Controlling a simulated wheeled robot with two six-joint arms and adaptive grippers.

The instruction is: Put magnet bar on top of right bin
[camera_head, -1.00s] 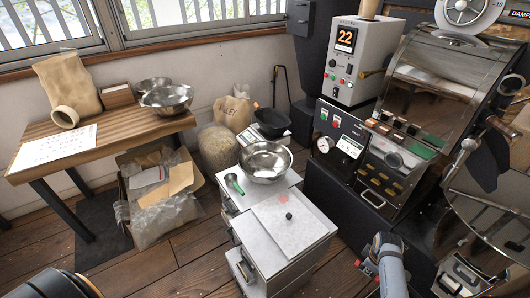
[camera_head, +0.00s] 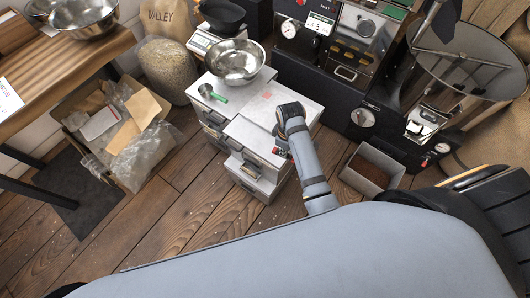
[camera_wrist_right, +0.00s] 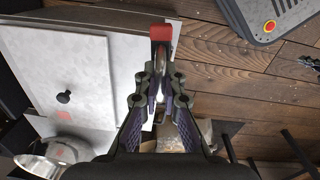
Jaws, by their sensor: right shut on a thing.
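My right gripper (camera_head: 281,148) is small and partly hidden by my wrist in the head view, in front of the right white bin (camera_head: 258,135). The wrist view shows the gripper's fingers (camera_wrist_right: 161,82) shut on the magnet bar (camera_wrist_right: 161,33), which has a red end and a metallic shaft. The bar overlaps the bin's edge in that view; its height above the bin is unclear. My left gripper is not in view.
A steel bowl (camera_head: 234,61) and a green-handled scoop (camera_head: 212,93) sit on the other white unit behind. The roaster machine (camera_head: 350,40) stands to the right. A grey box of dark grounds (camera_head: 371,170) is on the floor. A cardboard box (camera_head: 112,130) is at left; wooden floor is open in front.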

